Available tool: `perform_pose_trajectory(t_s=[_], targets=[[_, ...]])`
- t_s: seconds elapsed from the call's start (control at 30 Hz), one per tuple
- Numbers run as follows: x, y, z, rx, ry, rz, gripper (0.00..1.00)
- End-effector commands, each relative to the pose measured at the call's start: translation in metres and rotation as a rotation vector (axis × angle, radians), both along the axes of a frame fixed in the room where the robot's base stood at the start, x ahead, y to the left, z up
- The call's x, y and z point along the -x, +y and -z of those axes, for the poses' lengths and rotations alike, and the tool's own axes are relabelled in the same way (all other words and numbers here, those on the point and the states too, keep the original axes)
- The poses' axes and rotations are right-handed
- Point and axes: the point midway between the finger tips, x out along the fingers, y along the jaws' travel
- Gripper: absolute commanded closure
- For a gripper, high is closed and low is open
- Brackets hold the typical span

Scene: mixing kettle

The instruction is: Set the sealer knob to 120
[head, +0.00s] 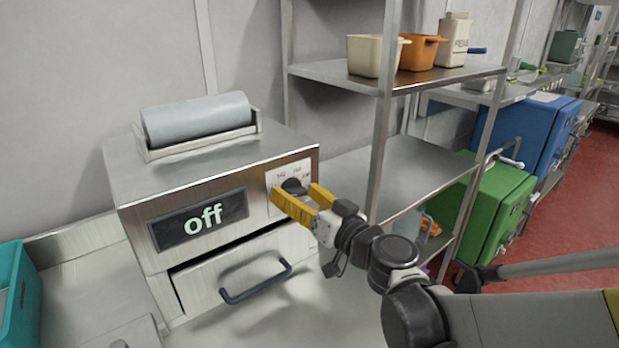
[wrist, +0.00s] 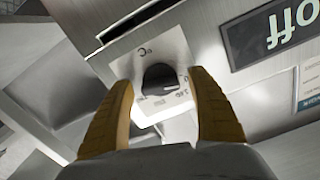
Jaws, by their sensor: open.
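The sealer (head: 220,170) is a steel box on the counter with a roll on top and a drawer in front. Its display (head: 199,218) reads "off"; the display also shows upside down in the wrist view (wrist: 270,35). The black sealer knob (head: 293,186) sits on a white dial plate right of the display. In the wrist view the knob (wrist: 160,79) lies between the fingertips. My gripper (head: 296,196) has yellow fingers, is open, and straddles the knob with a gap on each side. The dial markings are too small to read surely.
The drawer has a dark handle (head: 256,282) below the display. A steel shelf rack (head: 400,80) with a cream pot (head: 375,55) and an orange pot (head: 420,52) stands right of the sealer. A teal crate (head: 18,295) is at the far left.

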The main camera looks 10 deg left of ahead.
Motion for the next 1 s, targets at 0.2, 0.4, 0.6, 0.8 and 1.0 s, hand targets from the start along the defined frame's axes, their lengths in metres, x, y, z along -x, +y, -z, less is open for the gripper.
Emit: perform_pose_trajectory(t_s=[0.2, 0.4, 0.6, 0.8, 1.0], targets=[[0.017, -0.022, -0.001, -0.001, 0.000, 0.002, 0.32], [0.034, -0.041, -0.001, -0.001, 0.000, 0.002, 0.32], [0.043, -0.051, 0.000, 0.000, 0.001, 0.001, 0.32], [0.044, -0.051, 0.000, -0.001, 0.001, 0.000, 0.32], [0.050, -0.060, 0.002, 0.040, 0.031, -0.002, 0.32]])
